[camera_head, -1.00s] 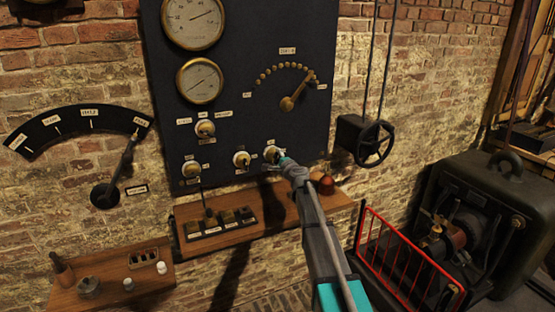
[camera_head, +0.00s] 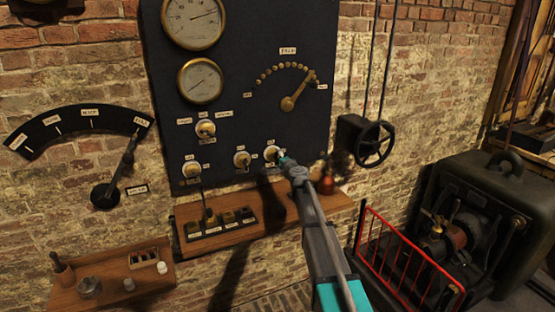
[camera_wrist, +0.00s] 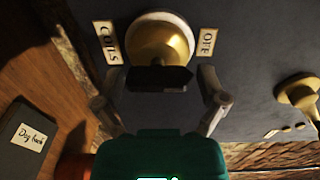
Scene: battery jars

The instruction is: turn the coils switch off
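The coils switch (camera_head: 271,153) is the rightmost switch in the lower row of the dark panel. In the wrist view its round brass body (camera_wrist: 160,38) sits between a "COILS" label (camera_wrist: 108,42) on the left and an "OFF" label (camera_wrist: 208,42) on the right. A dark block-shaped piece (camera_wrist: 158,79) is in front of the brass body, between the fingers. My gripper (camera_wrist: 161,80) has its two fingers apart, one on each side of this piece; I cannot tell if either touches it. In the head view my gripper (camera_head: 284,161) is right at the switch and partly hides it.
Other brass switches (camera_head: 241,159) sit to the left on the panel (camera_head: 240,110). A wooden shelf (camera_head: 262,226) with a red object (camera_head: 327,185) is below. A handwheel (camera_head: 374,144), a red railing (camera_head: 405,262) and a dark machine (camera_head: 485,200) stand to the right.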

